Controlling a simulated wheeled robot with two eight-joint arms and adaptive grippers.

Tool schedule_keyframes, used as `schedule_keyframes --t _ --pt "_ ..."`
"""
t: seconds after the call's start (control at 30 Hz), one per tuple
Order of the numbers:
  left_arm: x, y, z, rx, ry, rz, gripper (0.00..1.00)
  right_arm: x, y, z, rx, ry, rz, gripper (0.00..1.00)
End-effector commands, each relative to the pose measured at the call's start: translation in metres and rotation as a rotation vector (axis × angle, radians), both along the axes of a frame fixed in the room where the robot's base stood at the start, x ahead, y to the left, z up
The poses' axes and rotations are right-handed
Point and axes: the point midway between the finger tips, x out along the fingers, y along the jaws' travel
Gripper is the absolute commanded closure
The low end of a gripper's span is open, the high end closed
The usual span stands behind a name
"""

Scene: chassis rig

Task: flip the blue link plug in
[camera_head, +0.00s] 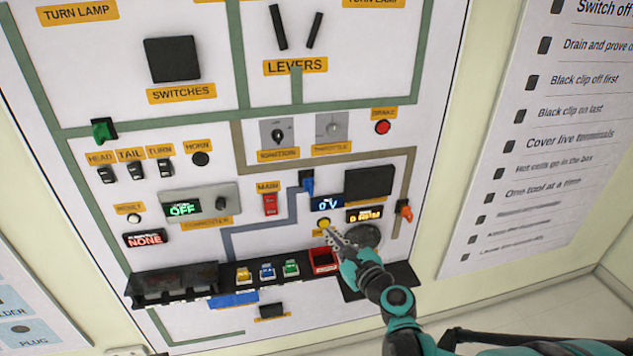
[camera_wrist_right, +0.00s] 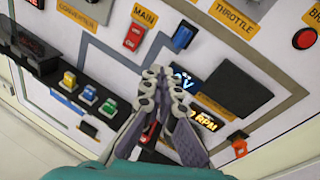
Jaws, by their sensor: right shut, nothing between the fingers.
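A blue plug (camera_head: 308,185) sits at a small black block on the upright panel, at the upper end of a grey-blue line. It also shows in the right wrist view (camera_wrist_right: 183,37), above and to the right of my fingertips. I cannot tell how far it is seated. My right gripper (camera_head: 329,236) is shut and empty, in front of the panel below the plug, near the lit "V" display (camera_head: 326,203). It appears apart from the plug; in the right wrist view the closed fingers (camera_wrist_right: 154,72) partly cover that display. My left gripper is not in view.
A red main switch (camera_head: 270,203) is left of the plug. An orange plug (camera_head: 404,212) and a dark screen (camera_head: 368,182) are to its right. Below, a black shelf (camera_head: 215,287) holds yellow, blue and green pieces and a red box (camera_head: 323,261).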

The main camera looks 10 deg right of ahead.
Motion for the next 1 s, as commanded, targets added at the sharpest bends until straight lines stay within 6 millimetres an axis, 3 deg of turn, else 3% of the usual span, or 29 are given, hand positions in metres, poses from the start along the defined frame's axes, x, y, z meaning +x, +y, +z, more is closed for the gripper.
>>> schedule_keyframes --t 0.03,0.2,0.67,0.77,1.0 --pt "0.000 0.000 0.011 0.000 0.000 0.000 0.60 0.004 -0.008 0.010 0.084 -0.001 -0.028 1.00" --pt "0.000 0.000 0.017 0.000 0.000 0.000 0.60 0.010 -0.021 0.017 0.262 -0.002 -0.076 1.00" --pt "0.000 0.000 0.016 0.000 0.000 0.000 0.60 0.015 -0.021 0.016 0.285 -0.002 -0.079 1.00" --pt "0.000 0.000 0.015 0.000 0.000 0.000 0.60 0.026 -0.018 0.015 0.284 -0.002 -0.078 1.00" --pt "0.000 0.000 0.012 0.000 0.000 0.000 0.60 0.075 -0.008 0.013 0.282 -0.003 -0.078 1.00"
